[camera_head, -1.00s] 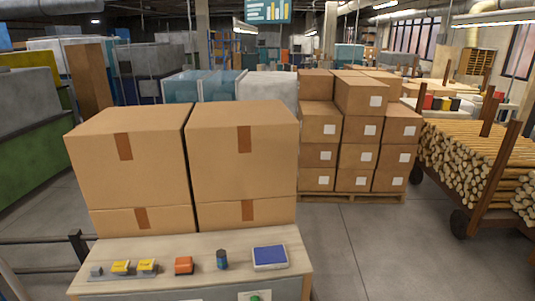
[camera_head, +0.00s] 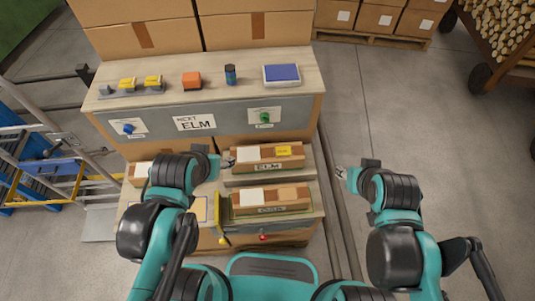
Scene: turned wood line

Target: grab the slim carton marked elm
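The slim carton marked ELM (camera_head: 284,161) lies on the upper step of the wooden stand below the workbench. It is brown with pale and yellow patches on top. My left gripper (camera_head: 229,160) is just at the carton's left end; I cannot tell whether it touches or how far its fingers are apart. My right gripper (camera_head: 340,173) is in the air to the right of the stand, apart from the carton, with nothing visible in it. A second slim carton (camera_head: 270,200) lies on the lower step in front; its label is too small to read surely.
Another carton (camera_head: 139,174) shows at left, partly behind my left arm. A sign reading NEXT ELM (camera_head: 195,122) is on the bench front between a blue knob (camera_head: 128,128) and a green knob (camera_head: 265,117). A yellow handle (camera_head: 221,215) stands beside the lower carton. Large boxes (camera_head: 258,25) stand behind the bench.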

